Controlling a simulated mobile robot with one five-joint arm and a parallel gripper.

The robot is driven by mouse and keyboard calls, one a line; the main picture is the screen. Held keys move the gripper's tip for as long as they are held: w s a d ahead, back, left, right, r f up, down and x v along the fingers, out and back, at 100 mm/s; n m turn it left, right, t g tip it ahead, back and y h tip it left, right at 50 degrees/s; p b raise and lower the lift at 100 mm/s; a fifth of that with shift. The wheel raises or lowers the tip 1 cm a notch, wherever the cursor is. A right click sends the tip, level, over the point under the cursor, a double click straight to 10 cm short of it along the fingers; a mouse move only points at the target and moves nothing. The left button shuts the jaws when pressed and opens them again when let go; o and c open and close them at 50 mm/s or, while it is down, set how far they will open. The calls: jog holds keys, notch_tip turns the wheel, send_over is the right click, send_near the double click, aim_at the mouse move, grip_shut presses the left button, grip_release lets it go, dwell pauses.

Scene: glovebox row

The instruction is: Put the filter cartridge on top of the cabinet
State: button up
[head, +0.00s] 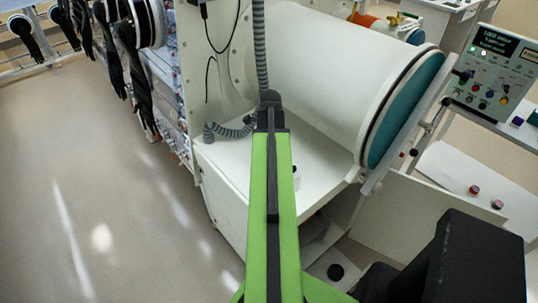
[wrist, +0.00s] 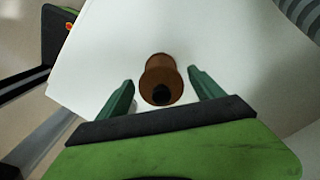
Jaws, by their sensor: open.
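A brown, flanged round piece with a black end, which I take to be the filter cartridge (wrist: 158,72), stands on a white surface (wrist: 100,62) in the wrist view. My gripper (wrist: 161,76) is open, with one green finger on each side of it. I see gaps between the fingers and the piece, so it is not clamped. In the head view my green arm covers the gripper and I cannot make out the brown piece. The white cabinet ledge (head: 325,160) shows there beneath the large white cylinder (head: 310,65). I cannot tell which surface is the cabinet top.
A small white piece with a dark top (head: 296,178) shows beside my arm on the ledge. A grey hose (head: 261,50) hangs near the arm. A control panel (head: 493,75) stands at right, above a white shelf (head: 450,170) with small capped pieces. Floor at left is clear.

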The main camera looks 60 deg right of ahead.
notch_tip(320, 180, up, 12)
jog(key=p, duration=1.2)
jog(key=shift+r, duration=0.25)
jog(key=shift+f, duration=0.1)
jog(key=shift+w+a, duration=0.1)
jog(key=shift+w, duration=0.05)
jog(key=w+a+n, duration=0.8)
jog(key=w+a, duration=0.3)
jog(key=a, duration=0.1)
jog(key=w+a+n, duration=0.3)
jog(key=a+n, duration=0.3)
jog(key=a, duration=0.6)
jog(key=w+a+n, duration=0.3)
jog(key=a+n, duration=0.4)
jog(key=a, duration=0.6)
jog(key=w+a+n, duration=0.4)
jog(key=a+n, duration=0.3)
jog(key=a, duration=0.6)
